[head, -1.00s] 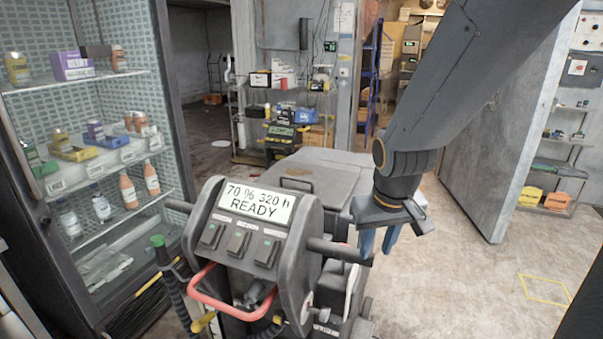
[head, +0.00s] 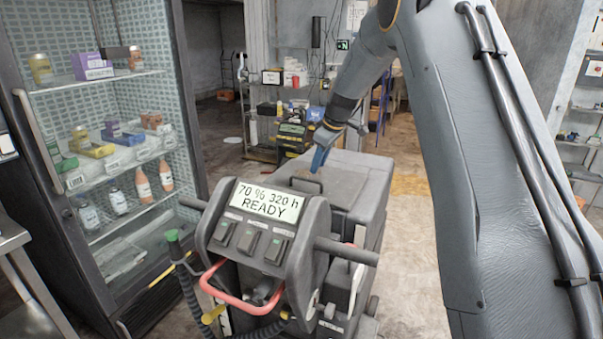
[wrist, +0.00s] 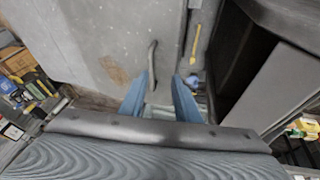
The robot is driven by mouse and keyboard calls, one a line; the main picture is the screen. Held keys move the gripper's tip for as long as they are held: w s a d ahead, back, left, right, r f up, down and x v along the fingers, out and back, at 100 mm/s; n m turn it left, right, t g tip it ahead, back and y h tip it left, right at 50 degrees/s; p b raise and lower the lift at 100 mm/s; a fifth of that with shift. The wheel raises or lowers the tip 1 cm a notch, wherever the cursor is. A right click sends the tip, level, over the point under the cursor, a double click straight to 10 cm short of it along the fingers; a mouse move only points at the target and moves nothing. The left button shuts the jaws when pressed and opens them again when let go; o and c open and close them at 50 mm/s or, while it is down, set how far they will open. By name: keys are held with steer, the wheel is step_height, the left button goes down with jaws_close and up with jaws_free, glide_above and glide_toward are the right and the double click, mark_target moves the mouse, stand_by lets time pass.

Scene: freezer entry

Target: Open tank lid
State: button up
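The cleaning machine's grey tank lid (head: 345,178) lies flat and shut behind the control panel in the head view. A dark bar handle (head: 305,184) stands on the lid toward its left side. My gripper (head: 318,160) points down over the lid, close to this handle. In the wrist view, the blue fingers of my gripper (wrist: 158,92) are spread apart. The handle (wrist: 152,65) shows ahead of them, lined up with the gap, nearer the left finger. I cannot tell whether a finger touches it. The lid (wrist: 95,45) fills the upper left there.
The machine's console (head: 262,225) reads "70 % 320 h READY" and has a red grab bar (head: 235,297). A glass-fronted fridge (head: 105,170) stands at the left. Shelves with boxes (head: 285,105) stand behind the machine. Floor to the right of the machine is partly clear.

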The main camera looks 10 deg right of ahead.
mark_target(306, 180)
steer(key=shift+n+y, duration=0.3)
steer(key=shift+n, duration=0.4)
steer(key=shift+w+a+f+p, duration=0.5)
steer(key=shift+w+f+p, duration=0.05)
steer(key=shift+w+f, duration=0.55)
steer(key=shift+w+a+f+p, duration=0.55)
steer(key=shift+w+f, duration=0.5)
steer(key=shift+f, duration=0.2)
steer(key=shift+w+a+f+p, duration=0.45)
steer(key=shift+w+f+p, duration=0.1)
steer(key=shift+w+f, duration=0.55)
jaws_close()
